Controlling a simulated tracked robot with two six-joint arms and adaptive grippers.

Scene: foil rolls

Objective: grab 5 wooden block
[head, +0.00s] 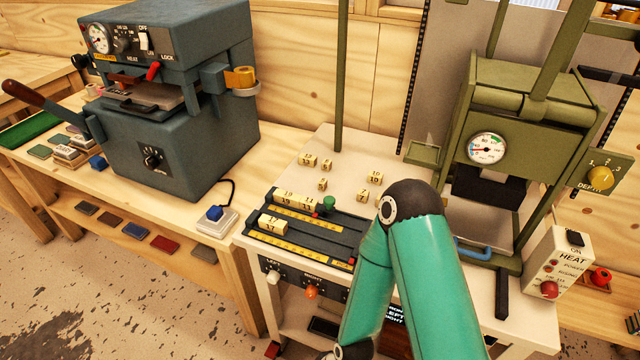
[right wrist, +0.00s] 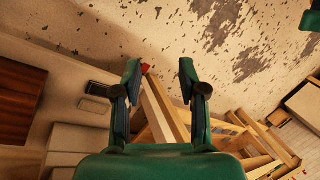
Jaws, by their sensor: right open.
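Several small pale wooden blocks with dark numbers lie loose on the white-topped bench in the head view, among them one at the back (head: 307,160), a smaller one in front (head: 322,185) and one nearer my arm (head: 362,195). Others sit in a dark slotted tray (head: 325,231): a row at the back (head: 285,198) and a pair at the left (head: 272,223). I cannot make out a 5 on any of them. My right gripper (right wrist: 160,70) is open and empty above the floor in the right wrist view, with no block near. My left gripper is not in view.
A blue-grey heat press (head: 180,135) stands left and a green press with a gauge (head: 530,120) stands right. A green post (head: 341,80) rises behind the blocks. My teal right arm hides part of the bench.

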